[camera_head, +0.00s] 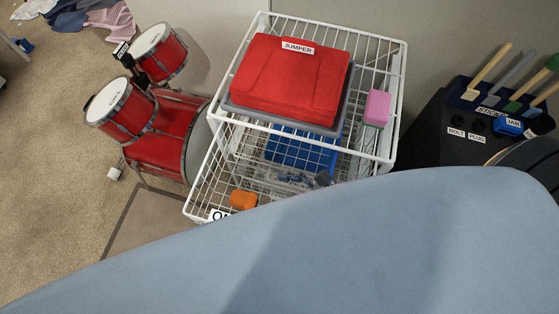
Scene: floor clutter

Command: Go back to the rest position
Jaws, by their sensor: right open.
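My right gripper (306,180) shows only as small grey and dark parts among the wires of the white basket stand, just beyond the edge of a large light blue surface. It is open, and I see nothing held in it. The rest of that arm is hidden. My left gripper is not in view.
The light blue surface (330,250) fills the foreground. The white wire stand (398,100) holds a folded red jumper (290,85), a pink block (377,107) and an orange item (243,199). Red drums (160,135) stand left; a dark tool rack (435,135) stands right.

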